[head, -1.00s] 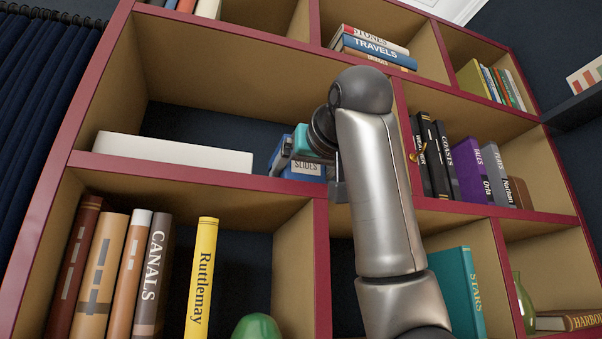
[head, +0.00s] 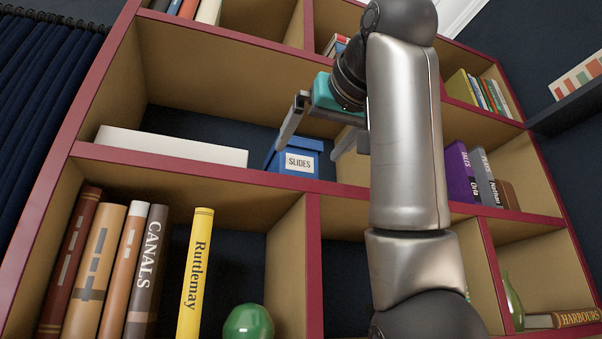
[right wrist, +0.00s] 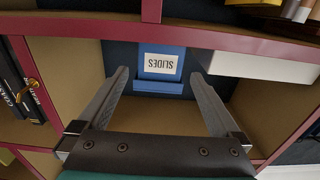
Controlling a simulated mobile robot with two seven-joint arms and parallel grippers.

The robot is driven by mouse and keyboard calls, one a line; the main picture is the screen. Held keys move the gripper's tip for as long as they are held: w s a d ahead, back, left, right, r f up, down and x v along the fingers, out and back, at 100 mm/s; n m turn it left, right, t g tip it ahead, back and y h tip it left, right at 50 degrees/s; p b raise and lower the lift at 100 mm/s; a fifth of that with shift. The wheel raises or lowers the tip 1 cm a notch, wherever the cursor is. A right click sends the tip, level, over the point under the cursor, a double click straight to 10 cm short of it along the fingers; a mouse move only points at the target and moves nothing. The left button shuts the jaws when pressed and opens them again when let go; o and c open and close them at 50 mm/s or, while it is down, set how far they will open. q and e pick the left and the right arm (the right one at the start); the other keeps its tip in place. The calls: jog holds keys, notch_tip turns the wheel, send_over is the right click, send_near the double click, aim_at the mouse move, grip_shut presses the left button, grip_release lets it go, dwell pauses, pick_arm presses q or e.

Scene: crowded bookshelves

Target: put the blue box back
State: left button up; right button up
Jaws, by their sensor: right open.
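The blue box (head: 283,159), with a white label reading SLIDES, stands upright in the middle-row shelf compartment. It is near the compartment's right end, to the right of a white box (head: 172,148). My right gripper (head: 312,146) is open and empty, in front of the blue box and a little above it. In the right wrist view, which is upside down, the blue box (right wrist: 160,87) shows between the two spread fingers but beyond their tips, apart from them. My left gripper is not in view.
A red-edged divider (right wrist: 152,12) and shelf edges frame the compartments. Books such as Ruttlemay (head: 196,270) and a green round object (head: 248,324) stand below. Purple and grey books (head: 460,172) stand to the right. There is free room between the white and blue boxes.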

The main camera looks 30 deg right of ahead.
jog(key=shift+b+v, duration=0.6)
jog(key=shift+v, duration=0.8)
